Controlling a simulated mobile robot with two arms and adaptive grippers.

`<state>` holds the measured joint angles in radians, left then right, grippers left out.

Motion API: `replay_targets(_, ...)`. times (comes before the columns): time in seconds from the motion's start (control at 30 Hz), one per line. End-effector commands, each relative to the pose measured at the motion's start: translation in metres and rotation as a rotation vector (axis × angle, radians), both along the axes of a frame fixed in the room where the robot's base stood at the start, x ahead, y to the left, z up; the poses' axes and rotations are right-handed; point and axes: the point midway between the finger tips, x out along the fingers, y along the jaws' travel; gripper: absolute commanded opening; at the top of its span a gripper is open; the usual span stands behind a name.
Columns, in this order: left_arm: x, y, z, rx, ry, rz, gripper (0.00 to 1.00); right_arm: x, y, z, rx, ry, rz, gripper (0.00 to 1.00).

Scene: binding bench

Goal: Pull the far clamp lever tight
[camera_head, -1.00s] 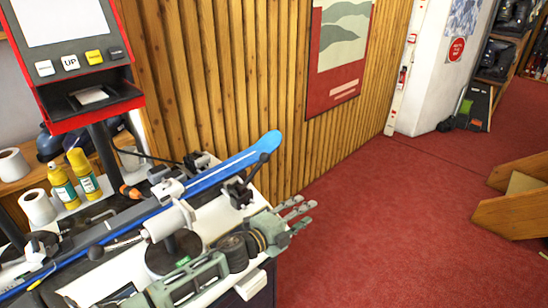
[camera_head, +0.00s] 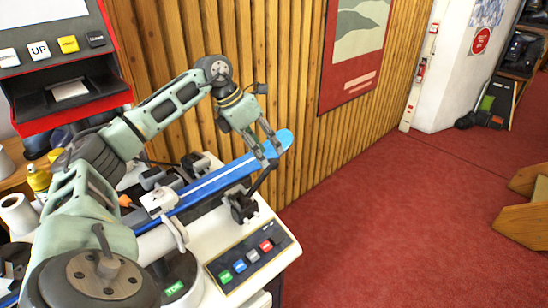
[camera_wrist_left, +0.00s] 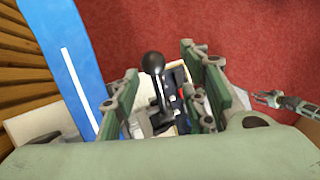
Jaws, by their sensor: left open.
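The far clamp (camera_head: 240,205) is a black block at the bench's far end, beside the blue ski (camera_head: 215,183). Its black lever (camera_head: 261,180) slants up toward the ski tip; in the head view its upper end is at my fingertips and the knob is hard to make out. My left gripper (camera_head: 270,155) points down there, open. In the left wrist view the round black knob (camera_wrist_left: 152,63) shows between the two open fingers of the left gripper (camera_wrist_left: 160,75), with a gap on each side. My right gripper (camera_wrist_left: 268,98) shows small at the right of that view; its opening is unclear.
A button panel (camera_head: 252,255) is on the bench's front right. A nearer clamp (camera_head: 160,200) sits at the ski. The red-framed terminal (camera_head: 65,75) stands at the left, the slatted wall (camera_head: 285,90) behind. Red carpet (camera_head: 390,220) on the right is clear.

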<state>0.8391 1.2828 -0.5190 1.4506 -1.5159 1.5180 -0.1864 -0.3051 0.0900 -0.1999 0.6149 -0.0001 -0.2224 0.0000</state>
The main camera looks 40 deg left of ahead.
Motion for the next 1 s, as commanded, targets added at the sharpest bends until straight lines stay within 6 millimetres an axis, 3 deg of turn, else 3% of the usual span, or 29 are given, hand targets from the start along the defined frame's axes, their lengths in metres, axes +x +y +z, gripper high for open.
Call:
replay_targets(0.1, -0.006, 0.010, 0.001, 0.025, 0.019, 0.008, 0.40, 0.014, 0.005, 0.001, 0.007, -0.020, 0.000, 0.40)
replay_targets(0.27, -0.001, 0.005, -0.015, 0.025, 0.023, 0.007, 0.40, 0.029, 0.019, 0.005, 0.023, -0.042, -0.005, 0.40)
replay_targets(0.37, 0.005, 0.000, -0.030, 0.023, 0.023, 0.007, 0.40, 0.024, 0.017, 0.008, 0.022, -0.035, -0.004, 0.40)
replay_targets(0.6, 0.015, -0.009, -0.060, 0.023, 0.022, 0.009, 0.40, -0.008, 0.004, 0.012, 0.004, 0.011, -0.001, 0.40)
replay_targets(1.0, 0.018, -0.011, -0.068, 0.023, 0.018, 0.009, 0.39, 0.012, 0.005, 0.014, 0.008, -0.020, -0.001, 0.40)
